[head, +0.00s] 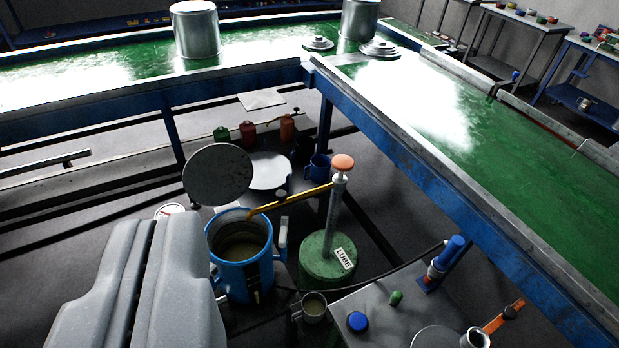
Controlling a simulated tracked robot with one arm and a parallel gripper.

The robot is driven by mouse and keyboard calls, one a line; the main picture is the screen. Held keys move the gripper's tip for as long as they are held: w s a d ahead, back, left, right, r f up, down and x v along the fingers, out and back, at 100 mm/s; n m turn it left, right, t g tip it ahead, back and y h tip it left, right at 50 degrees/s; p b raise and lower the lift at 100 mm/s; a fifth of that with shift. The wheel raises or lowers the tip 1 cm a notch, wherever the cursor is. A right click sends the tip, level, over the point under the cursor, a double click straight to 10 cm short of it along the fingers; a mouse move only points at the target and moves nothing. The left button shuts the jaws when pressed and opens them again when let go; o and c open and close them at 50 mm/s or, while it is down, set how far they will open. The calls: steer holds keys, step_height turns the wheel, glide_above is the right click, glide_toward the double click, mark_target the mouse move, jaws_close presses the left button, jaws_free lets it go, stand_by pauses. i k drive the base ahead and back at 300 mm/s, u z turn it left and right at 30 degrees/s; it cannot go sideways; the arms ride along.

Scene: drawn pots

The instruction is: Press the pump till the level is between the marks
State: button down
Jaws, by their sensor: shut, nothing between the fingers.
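The pump has a green base (328,262) labelled LUBE, an upright grey rod (334,210) and an orange knob (343,162) on top. Its yellow spout (291,199) reaches left over the rim of an open blue pot (265,275). Brownish liquid (243,248) shows inside the pot, well below the rim. A narrow dark strip (257,297) shows on the pot's front; I cannot make out the marks. My gripper (158,222) is shut and empty at lower left, left of the pot and well apart from the knob. It hides part of the floor there.
A grey round disc (218,175) stands behind the pot. A small cup (314,307) and a metal bench (385,300) with a blue cap (357,322) lie in front. Green-topped conveyors (445,150) run behind and to the right. A blue mug (319,167) is behind the pump.

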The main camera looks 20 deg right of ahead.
mark_target(342, 162)
steer(key=u, duration=0.15)
steer(key=k, duration=0.5)
steer(key=u, duration=0.25)
steer(key=i, duration=0.85)
steer(key=z, duration=0.5)
steer(key=i, duration=1.4)
steer(key=z, duration=0.6)
